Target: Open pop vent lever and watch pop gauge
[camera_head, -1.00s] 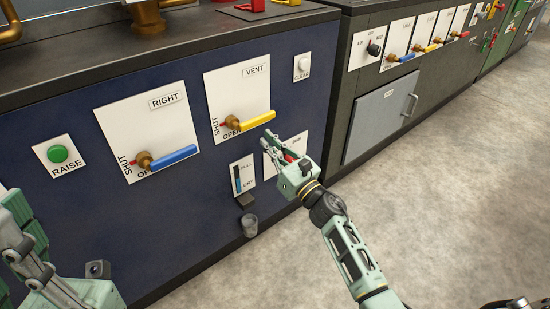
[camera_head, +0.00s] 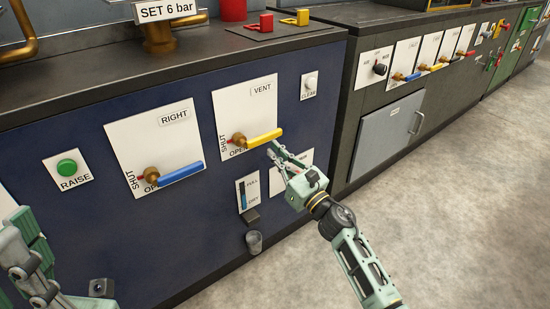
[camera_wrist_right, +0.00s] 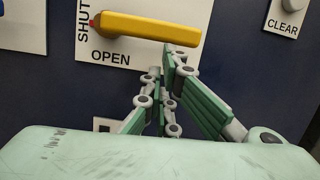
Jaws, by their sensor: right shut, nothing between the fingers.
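The yellow vent lever (camera_head: 264,137) sits on a white panel marked VENT, SHUT and OPEN. It reaches right from a brass pivot, and the red stub at its other end points at SHUT. My right gripper (camera_head: 272,149) is shut and empty, its tips just below the lever's free end. In the right wrist view the lever (camera_wrist_right: 150,26) runs across the top, with the gripper tips (camera_wrist_right: 165,62) close below its right end; I cannot tell if they touch. My left gripper (camera_head: 35,285) is partly cut off at the lower left. I make out no pop gauge.
A blue lever (camera_head: 181,173) on the RIGHT panel and a green RAISE button (camera_head: 67,167) are left of the vent panel. A white CLEAR knob (camera_head: 310,83) is to its right. A sight gauge (camera_head: 242,195) and cup (camera_head: 254,241) are below. Open floor lies right.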

